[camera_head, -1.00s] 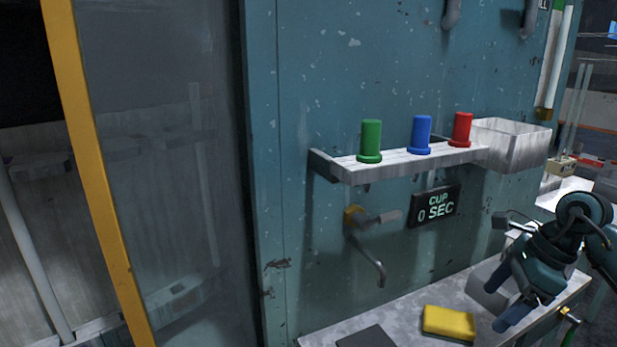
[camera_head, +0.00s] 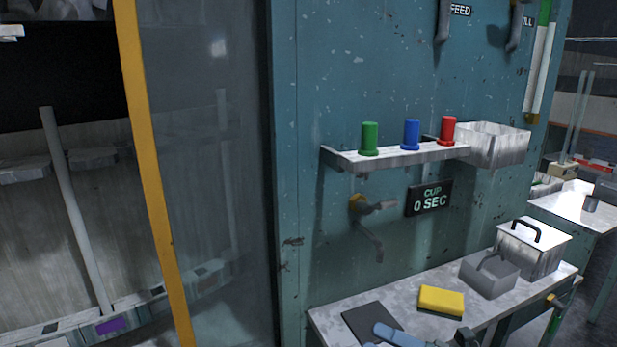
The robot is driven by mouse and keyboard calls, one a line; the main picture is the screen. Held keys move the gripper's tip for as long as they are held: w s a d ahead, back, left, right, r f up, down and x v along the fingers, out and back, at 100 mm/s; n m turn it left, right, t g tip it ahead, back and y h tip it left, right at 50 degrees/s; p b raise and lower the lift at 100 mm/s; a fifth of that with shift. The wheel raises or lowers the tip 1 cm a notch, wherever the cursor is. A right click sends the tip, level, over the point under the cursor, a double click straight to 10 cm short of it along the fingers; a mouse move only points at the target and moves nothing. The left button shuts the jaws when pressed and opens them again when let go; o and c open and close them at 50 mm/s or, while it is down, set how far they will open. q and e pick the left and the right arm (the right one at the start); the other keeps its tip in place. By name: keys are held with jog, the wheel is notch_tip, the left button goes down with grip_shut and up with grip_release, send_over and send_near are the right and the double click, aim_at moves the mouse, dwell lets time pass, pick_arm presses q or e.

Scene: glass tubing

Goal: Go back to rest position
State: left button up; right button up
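Part of my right gripper (camera_head: 392,337) shows at the bottom edge, in front of the dark flat pad on the bench. Its blue fingers are mostly cut off by the frame, so I cannot see whether they are open or shut. My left gripper is out of view. A green (camera_head: 370,139), a blue (camera_head: 411,135) and a red (camera_head: 448,131) cylinder stand upright on the wall shelf (camera_head: 400,157).
The bench (camera_head: 333,320) holds a dark pad (camera_head: 362,318), a yellow sponge-like block (camera_head: 441,300), a grey block (camera_head: 489,277) and a white handled box (camera_head: 535,250). A tap (camera_head: 372,206) and a "CUP 0 SEC" display (camera_head: 429,199) are on the wall. A yellow-framed glass panel (camera_head: 150,180) stands left.

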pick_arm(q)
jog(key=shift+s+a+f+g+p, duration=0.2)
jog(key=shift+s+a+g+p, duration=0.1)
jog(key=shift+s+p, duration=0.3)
pick_arm(e)
jog(key=s+f+m+h, duration=0.4)
jog(key=f+m, duration=0.3)
jog(key=m, duration=0.3)
jog(key=s+d+f+m+t+h, duration=0.1)
jog(key=s+f+m+h, duration=0.4)
jog(key=m, duration=0.6)
jog(key=s+d+f+m+h, duration=0.1)
jog(key=s+f+m+h, duration=0.4)
jog(key=f+m, duration=0.4)
jog(key=shift+d+f+m+h, duration=0.2)
jog(key=shift+f+m+h, duration=0.15)
jog(key=shift+m, duration=0.45)
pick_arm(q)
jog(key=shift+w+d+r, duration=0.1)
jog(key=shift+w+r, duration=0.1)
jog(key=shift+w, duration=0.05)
pick_arm(e)
jog(key=shift+s, duration=0.1)
